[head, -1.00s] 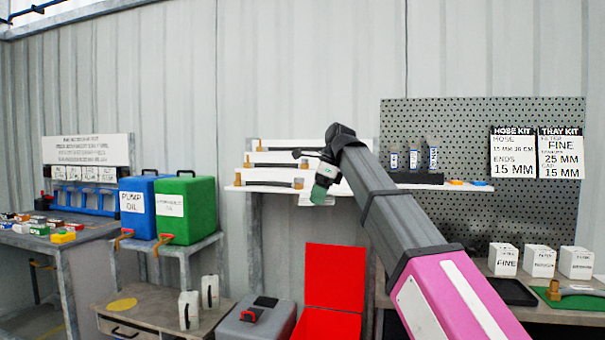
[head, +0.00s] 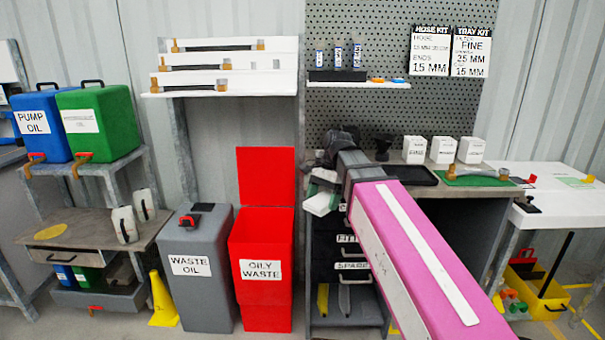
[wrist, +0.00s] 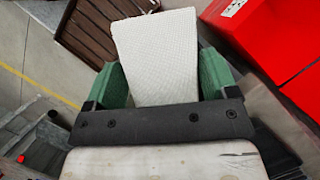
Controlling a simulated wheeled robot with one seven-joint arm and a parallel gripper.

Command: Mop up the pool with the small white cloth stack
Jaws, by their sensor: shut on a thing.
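My gripper (wrist: 160,68) has green fingers and is shut on the small white cloth stack (wrist: 157,45), a textured white slab held between the fingers in the wrist view. In the head view the white cloth stack (head: 320,204) shows at the end of my arm, in front of the dark bench at centre right. The gripper there is partly hidden by my arm. A flat yellow round patch (head: 50,231) lies on the low bench at the left; it may be the pool, but I cannot tell for sure. The gripper is well apart from it.
A red oily waste bin (head: 263,267) with its lid up stands left of my gripper. A grey waste oil bin (head: 198,285) is beside it. Two white containers (head: 124,225) stand near the yellow patch. A yellow cone (head: 162,300) is on the floor.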

